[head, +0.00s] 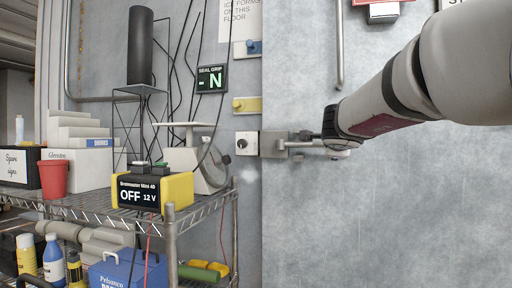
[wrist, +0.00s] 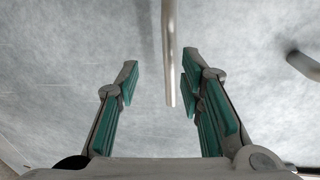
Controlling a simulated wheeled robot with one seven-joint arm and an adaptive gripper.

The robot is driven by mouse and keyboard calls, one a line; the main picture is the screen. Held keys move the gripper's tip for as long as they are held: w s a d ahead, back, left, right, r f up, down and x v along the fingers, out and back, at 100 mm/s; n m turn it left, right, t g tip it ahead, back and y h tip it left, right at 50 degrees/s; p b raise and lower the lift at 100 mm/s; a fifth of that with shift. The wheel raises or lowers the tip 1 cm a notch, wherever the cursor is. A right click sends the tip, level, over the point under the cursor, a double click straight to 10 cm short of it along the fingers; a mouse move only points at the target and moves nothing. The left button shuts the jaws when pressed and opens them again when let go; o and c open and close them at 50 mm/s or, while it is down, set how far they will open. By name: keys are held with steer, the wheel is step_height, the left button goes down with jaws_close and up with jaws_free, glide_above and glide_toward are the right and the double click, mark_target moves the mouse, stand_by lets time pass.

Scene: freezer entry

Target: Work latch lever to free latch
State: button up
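The latch (head: 273,144) is a metal block at the seam between the door and the frame in the head view. Its lever (head: 308,144) points right, roughly level, to the end of my arm. In the wrist view a pale metal bar (wrist: 169,55), which looks like the lever, reaches down between the fingers of my gripper (wrist: 158,78). The teal-padded fingers are apart, with a visible gap on each side of the bar. In the head view my wrist hides most of the gripper and the lever's far end.
A vertical grab handle (head: 339,50) is on the door (head: 385,215) above the lever. A rounded grey rod end (wrist: 303,65) shows at the wrist view's right. A wire shelf (head: 190,212) with a scale, yellow power unit and boxes stands left. The door below the lever is clear.

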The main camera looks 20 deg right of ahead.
steer(key=v, duration=1.2)
